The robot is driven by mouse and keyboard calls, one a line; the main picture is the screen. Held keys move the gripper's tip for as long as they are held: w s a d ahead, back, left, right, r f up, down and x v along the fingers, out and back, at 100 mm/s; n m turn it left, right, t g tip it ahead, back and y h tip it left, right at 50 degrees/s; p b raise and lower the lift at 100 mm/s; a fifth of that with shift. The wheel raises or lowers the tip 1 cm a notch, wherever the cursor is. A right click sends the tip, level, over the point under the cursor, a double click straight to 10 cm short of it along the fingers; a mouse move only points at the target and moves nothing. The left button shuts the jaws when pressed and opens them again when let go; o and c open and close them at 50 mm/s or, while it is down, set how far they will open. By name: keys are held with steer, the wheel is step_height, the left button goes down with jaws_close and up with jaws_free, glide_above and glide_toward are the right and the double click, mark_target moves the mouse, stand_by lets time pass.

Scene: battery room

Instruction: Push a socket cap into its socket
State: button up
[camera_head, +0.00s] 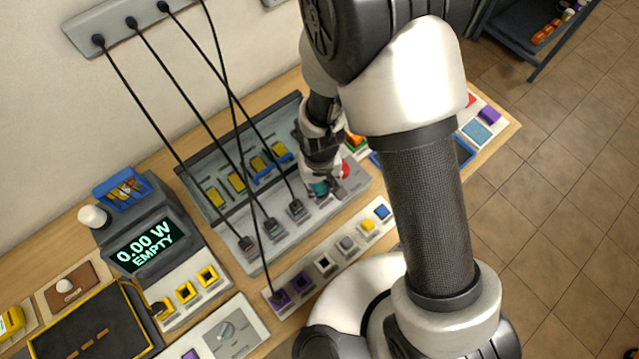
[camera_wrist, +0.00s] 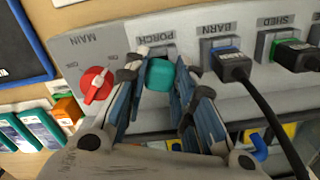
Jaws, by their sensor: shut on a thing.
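A teal socket cap (camera_wrist: 159,73) sits between the fingers of my gripper (camera_wrist: 161,80) in the wrist view, and the fingers are shut on it. The cap is at the socket marked PORCH (camera_wrist: 155,50), in front of its grey plate. How deep the cap sits in the socket I cannot tell. In the head view my gripper (camera_head: 325,187) is low over the right end of the grey socket panel (camera_head: 263,241), with a bit of the teal cap (camera_head: 319,188) showing. The PORCH socket is hidden there by my gripper.
Beside PORCH are a red MAIN switch (camera_wrist: 95,85) and a black-cabled plug with blue trim (camera_wrist: 232,65) in BARN. Several cables hang from a wall strip (camera_head: 110,22) across the panel. A meter (camera_head: 143,244) reads 0.00 W EMPTY. A row of small sockets (camera_head: 324,264) lies in front.

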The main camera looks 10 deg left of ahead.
mark_target(320, 187)
steer(key=shift+f+b, duration=0.65)
steer(key=shift+f, duration=0.05)
stand_by(0.5)
steer(key=o, duration=0.6)
steer(key=shift+r, duration=0.1)
steer(key=shift+c, duration=0.2)
steer(key=shift+r, duration=0.1)
step_height(320, 187, up, 11)
steer(key=p, duration=0.8)
stand_by(0.3)
